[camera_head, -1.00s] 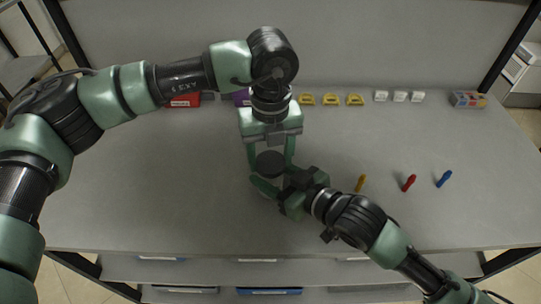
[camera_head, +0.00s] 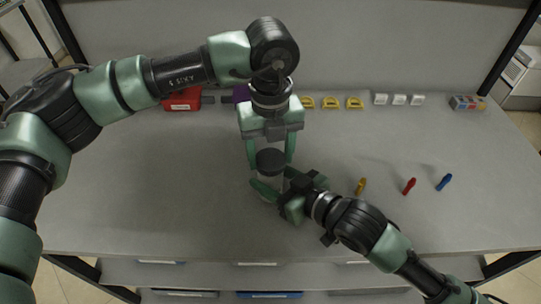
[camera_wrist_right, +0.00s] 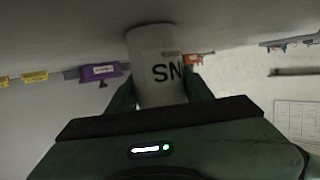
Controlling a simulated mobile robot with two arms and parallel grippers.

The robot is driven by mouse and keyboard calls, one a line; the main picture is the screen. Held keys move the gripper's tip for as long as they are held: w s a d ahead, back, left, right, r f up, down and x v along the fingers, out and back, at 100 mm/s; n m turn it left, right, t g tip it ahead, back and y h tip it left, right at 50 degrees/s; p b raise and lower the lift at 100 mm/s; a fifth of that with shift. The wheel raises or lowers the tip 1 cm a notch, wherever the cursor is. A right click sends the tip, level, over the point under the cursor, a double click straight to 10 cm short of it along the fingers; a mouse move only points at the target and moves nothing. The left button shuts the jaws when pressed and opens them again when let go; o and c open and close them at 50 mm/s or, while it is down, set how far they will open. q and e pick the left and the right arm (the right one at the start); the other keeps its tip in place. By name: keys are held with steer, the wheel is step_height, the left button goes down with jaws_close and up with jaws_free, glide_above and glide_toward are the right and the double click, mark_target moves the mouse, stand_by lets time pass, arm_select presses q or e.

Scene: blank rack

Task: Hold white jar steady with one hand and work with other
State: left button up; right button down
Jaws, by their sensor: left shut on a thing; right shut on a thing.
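The white jar (camera_head: 268,184) stands upright near the middle of the bench, with a round black lid (camera_head: 270,158) on top. In the right wrist view the white jar (camera_wrist_right: 156,62) shows its pale wall with the letters "SN". My left gripper (camera_head: 270,163) comes from above, one finger on each side of the lid, shut on it. My right gripper (camera_head: 272,181) comes from the lower right and is shut around the jar's body; its fingers show on both sides of the jar in the right wrist view. The grippers hide part of the jar's wall.
A yellow (camera_head: 361,186), a red (camera_head: 409,186) and a blue marker-like piece (camera_head: 444,181) lie to the right. Along the back are a red box (camera_head: 182,101), yellow pieces (camera_head: 330,102), white blocks (camera_head: 399,99) and a coloured box (camera_head: 467,102). The bench's left side is clear.

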mark_target(271, 159)
arm_select(q)
steer(key=shift+r, duration=0.1)
steer(key=shift+r, duration=2)
arm_select(e)
steer(key=c, duration=0.5)
jaws_free()
